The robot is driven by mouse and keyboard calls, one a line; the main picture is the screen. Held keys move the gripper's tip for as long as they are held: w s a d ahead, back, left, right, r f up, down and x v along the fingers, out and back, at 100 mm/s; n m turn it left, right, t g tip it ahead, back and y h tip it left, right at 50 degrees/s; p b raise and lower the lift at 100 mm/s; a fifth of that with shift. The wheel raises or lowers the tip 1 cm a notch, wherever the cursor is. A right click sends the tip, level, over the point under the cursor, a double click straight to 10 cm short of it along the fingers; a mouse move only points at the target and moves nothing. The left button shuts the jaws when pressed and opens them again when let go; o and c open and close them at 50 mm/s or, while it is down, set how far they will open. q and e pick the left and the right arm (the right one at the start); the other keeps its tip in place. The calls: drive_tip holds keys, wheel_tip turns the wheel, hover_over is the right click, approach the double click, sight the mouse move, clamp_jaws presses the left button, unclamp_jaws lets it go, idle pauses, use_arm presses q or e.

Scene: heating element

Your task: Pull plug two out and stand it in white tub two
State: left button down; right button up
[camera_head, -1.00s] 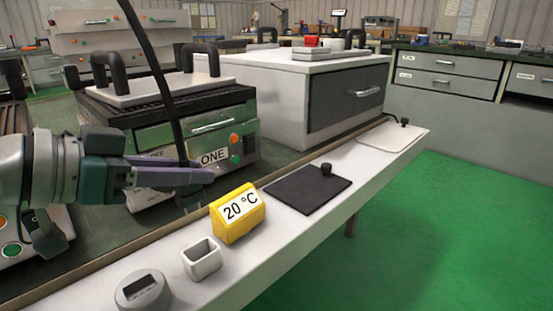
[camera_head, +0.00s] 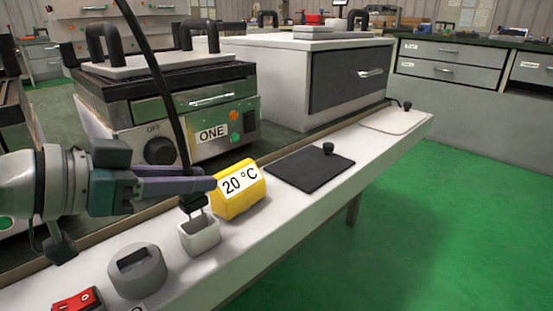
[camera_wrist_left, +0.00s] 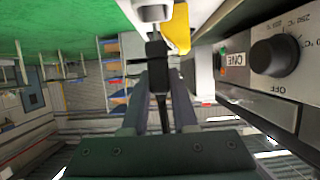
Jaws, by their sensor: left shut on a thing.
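My left gripper (camera_head: 205,187) is shut on a black plug (camera_head: 193,204) with a thick black cable rising from it. The plug hangs upright, its lower end at the opening of a small white tub (camera_head: 200,240). I cannot tell how far it is inside. In the left wrist view the plug (camera_wrist_left: 156,46) sits between the fingers, with the white tub (camera_wrist_left: 153,13) just beyond. No plug or tub number is readable. My right gripper is out of view.
A yellow 20 °C block (camera_head: 238,190) stands close right of the tub. A grey slotted holder (camera_head: 138,272) and a red switch (camera_head: 77,300) are to the left. Appliance ONE (camera_head: 200,120) stands behind. A black mat (camera_head: 308,168) lies farther right on the white ledge.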

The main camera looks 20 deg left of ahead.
sight(182, 209)
use_arm(q)
drive_tip(key=shift+r, duration=0.1)
idle(0.3)
drive_tip(key=shift+p, duration=0.3)
idle(0.5)
drive_tip(key=shift+p, duration=0.3)
drive_tip(key=shift+p, duration=0.3)
idle(0.4)
drive_tip(key=shift+f+b, duration=1.75)
drive_tip(key=shift+f, duration=0.65)
drive_tip(key=c, duration=0.6)
unclamp_jaws()
